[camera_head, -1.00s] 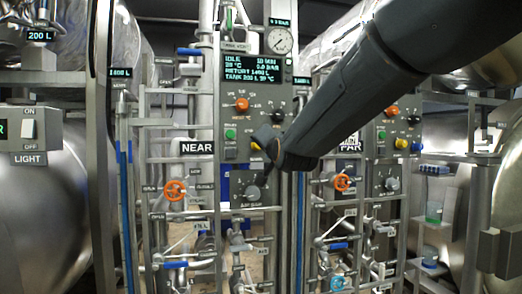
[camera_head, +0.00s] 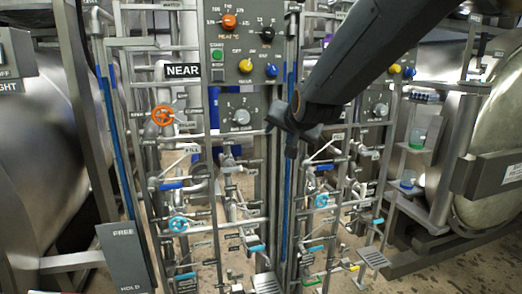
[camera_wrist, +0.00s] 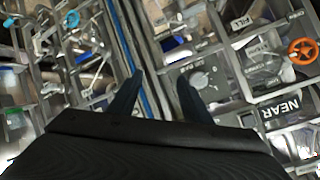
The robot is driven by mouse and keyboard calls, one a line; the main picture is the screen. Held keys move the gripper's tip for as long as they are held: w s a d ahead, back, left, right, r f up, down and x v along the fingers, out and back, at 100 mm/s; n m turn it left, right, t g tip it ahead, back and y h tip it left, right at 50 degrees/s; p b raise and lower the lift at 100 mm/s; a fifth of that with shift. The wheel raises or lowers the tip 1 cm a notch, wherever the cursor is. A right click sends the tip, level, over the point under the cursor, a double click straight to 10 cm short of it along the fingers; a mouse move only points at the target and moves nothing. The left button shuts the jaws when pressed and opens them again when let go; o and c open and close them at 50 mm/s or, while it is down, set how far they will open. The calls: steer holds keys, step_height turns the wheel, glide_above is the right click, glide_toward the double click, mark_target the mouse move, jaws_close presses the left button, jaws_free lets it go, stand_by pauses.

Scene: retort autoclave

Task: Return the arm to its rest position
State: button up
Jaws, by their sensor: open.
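My arm reaches in from the upper right of the head view, and my gripper (camera_head: 291,128) hangs in front of the panels, just right of the grey selector dial (camera_head: 241,117). In the wrist view the two dark fingers of my gripper (camera_wrist: 160,92) stand apart with nothing between them. The same dial (camera_wrist: 199,80) shows beyond the right finger. I cannot tell how far the fingertips are from the panel.
The NEAR panel (camera_head: 232,50) has several knobs. An orange handwheel (camera_head: 163,115) and a blue handwheel (camera_head: 178,224) sit on its left pipes. Large steel vessels flank both sides. A FREE/HOLD pedal plate (camera_head: 124,257) stands lower left. Shelves with beakers (camera_head: 417,139) are at right.

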steer(key=s+d+f+n+g+h, duration=0.1)
steer(key=s+d+f+g, duration=0.2)
steer(key=s+d+f, duration=0.35)
steer(key=s+d+f+n+g+h, duration=0.1)
steer(key=s+d+f+g, duration=0.25)
steer(key=s+f, duration=0.6)
steer(key=s+d+f+n+g, duration=0.1)
steer(key=s+f, duration=0.3)
steer(key=s, duration=0.4)
steer(key=s+d+f+n+g+p, duration=0.1)
steer(key=s+d+f+g, duration=0.2)
steer(key=s, duration=0.6)
steer(key=shift+f+g+h, duration=0.3)
steer(key=shift+f+g, duration=0.05)
steer(key=shift+g, duration=0.5)
steer(key=shift+w, duration=0.1)
